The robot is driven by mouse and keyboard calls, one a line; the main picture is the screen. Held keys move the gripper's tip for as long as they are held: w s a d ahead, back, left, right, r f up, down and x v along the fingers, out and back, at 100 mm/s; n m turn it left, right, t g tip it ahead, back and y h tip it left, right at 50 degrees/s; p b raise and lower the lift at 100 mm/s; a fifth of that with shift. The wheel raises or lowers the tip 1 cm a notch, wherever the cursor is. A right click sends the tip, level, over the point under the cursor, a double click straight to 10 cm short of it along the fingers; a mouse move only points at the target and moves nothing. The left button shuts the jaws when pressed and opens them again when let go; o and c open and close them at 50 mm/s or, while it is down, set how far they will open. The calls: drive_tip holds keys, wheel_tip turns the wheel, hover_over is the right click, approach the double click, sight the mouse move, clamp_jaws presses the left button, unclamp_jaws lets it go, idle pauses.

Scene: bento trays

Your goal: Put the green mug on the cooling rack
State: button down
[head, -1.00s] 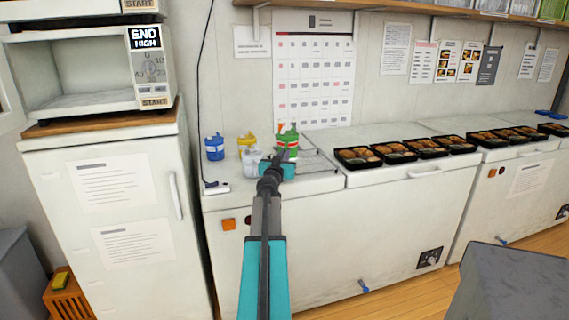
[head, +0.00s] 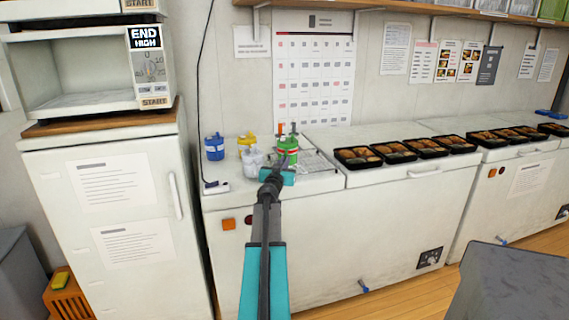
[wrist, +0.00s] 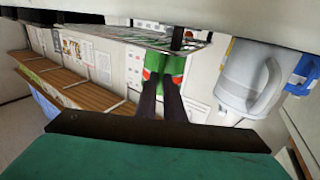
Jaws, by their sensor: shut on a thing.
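The green mug (head: 286,146), with red-and-white marking, stands out at the right of the mug group on the white freezer's top in the head view. My gripper (head: 285,162) reaches it from the front and is shut on it. In the wrist view, which is upside down, both dark fingers (wrist: 162,92) meet the green mug (wrist: 165,70). The cooling rack (head: 316,162) is a wire grid on the freezer top, right beside and partly behind the mug. It also shows in the wrist view (wrist: 125,33), close to the mug. Whether the mug touches the rack is unclear.
Several filled bento trays (head: 358,157) line the freezers to the right. A white power strip (head: 215,187) lies at the front left edge.

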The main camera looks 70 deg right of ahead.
drive_tip(key=c, duration=1.9)
unclamp_jaws()
drive_tip(key=shift+o, duration=0.2)
drive_tip(key=shift+r, duration=0.1)
drive_tip(key=shift+s+a+b, duration=0.15)
drive_tip(key=shift+a+b, duration=0.05)
drive_tip(key=shift+a, duration=0.7)
drive_tip(key=shift+s+a+b, duration=0.1)
drive_tip(key=shift+a+b, duration=0.1)
drive_tip(key=shift+a, duration=0.65)
drive_tip(key=s+a+b, duration=0.1)
drive_tip(key=a, duration=0.7)
drive_tip(key=shift+s+a+f+b, duration=0.15)
drive_tip(key=shift+a+f+b, duration=0.1)
drive_tip(key=shift+b, duration=0.15)
